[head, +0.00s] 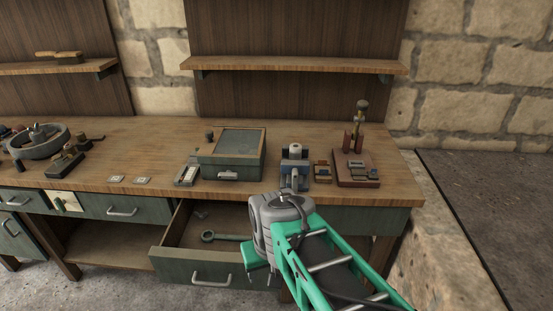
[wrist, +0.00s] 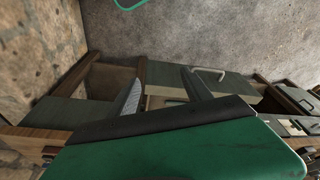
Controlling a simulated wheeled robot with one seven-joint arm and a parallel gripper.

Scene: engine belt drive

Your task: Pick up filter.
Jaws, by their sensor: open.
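I cannot tell for certain which thing is the filter.
Two small pale plates (head: 116,179) lie left. A round grey basin (head: 40,142) stands far left.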

